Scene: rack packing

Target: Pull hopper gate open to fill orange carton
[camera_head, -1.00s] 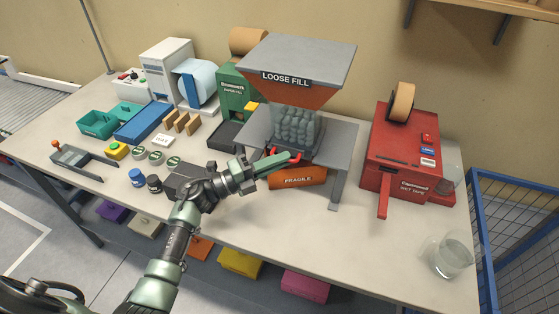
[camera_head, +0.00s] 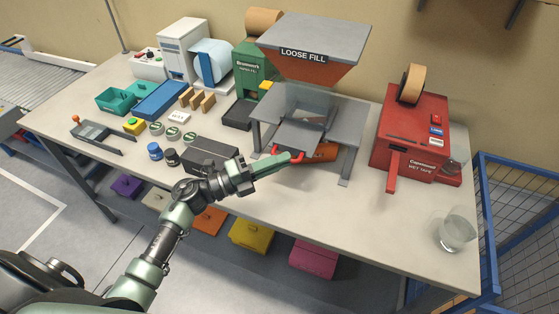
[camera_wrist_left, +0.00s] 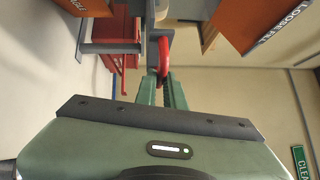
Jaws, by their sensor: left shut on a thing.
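The loose fill hopper (camera_head: 318,68) stands on a grey stand on the bench, with a clear chamber (camera_head: 322,98) below its orange funnel. The grey gate plate (camera_head: 297,135) sticks out from the stand toward me. The gate's red handle (camera_head: 298,158) is at its front edge. My left gripper (camera_head: 284,160) is shut on this handle, which also shows between the fingers in the left wrist view (camera_wrist_left: 164,54). The orange carton (camera_head: 326,152) sits under the stand, partly covered by the gate; its inside is hidden. The chamber looks nearly empty. My right gripper is out of view.
A red tape machine (camera_head: 408,140) stands right of the hopper and a glass container (camera_head: 455,232) near the bench's right corner. A dark box (camera_head: 210,155) lies left of the handle. The bench front between the hopper and the glass is clear.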

